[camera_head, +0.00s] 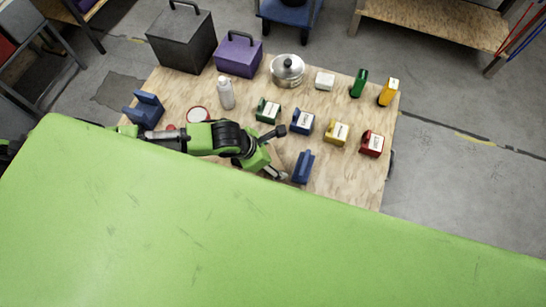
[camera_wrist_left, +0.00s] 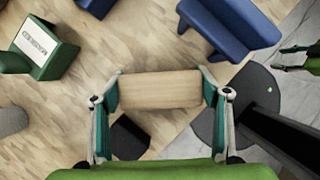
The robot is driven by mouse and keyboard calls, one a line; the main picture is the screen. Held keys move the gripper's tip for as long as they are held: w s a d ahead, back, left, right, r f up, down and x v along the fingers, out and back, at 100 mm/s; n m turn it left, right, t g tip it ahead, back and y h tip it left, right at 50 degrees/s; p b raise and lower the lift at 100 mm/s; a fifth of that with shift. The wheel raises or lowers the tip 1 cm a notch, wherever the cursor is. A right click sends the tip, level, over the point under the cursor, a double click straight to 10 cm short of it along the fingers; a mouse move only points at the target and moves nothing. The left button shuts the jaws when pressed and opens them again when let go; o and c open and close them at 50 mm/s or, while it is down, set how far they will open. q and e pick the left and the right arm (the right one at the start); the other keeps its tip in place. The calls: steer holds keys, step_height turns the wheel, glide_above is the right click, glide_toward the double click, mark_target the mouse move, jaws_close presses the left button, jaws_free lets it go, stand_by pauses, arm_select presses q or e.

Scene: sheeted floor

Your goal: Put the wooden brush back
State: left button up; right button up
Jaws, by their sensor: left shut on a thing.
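The wooden brush (camera_wrist_left: 160,87) shows in the left wrist view as a pale wooden block. My left gripper (camera_wrist_left: 161,92) is shut on it, one finger at each end, with the brush lying across between them. In the head view my left gripper (camera_head: 277,173) is over the near part of the wooden table (camera_head: 345,180), just left of a small blue stand (camera_head: 303,167). The brush is hard to make out there. Its underside is hidden. My right gripper is not in view.
Labelled green (camera_head: 268,110), dark blue (camera_head: 303,122), yellow (camera_head: 336,132) and red (camera_head: 372,143) blocks stand beyond the gripper. A blue bracket (camera_head: 145,109), white bottle (camera_head: 226,93) and metal pot (camera_head: 287,70) are farther left and back. The table's right front is clear.

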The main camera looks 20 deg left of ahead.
arm_select(q)
steer(key=o, duration=1.2)
steer(key=shift+o, duration=0.2)
steer(key=shift+r, duration=0.1)
steer(key=v, duration=1.2)
steer(key=shift+b, duration=0.3)
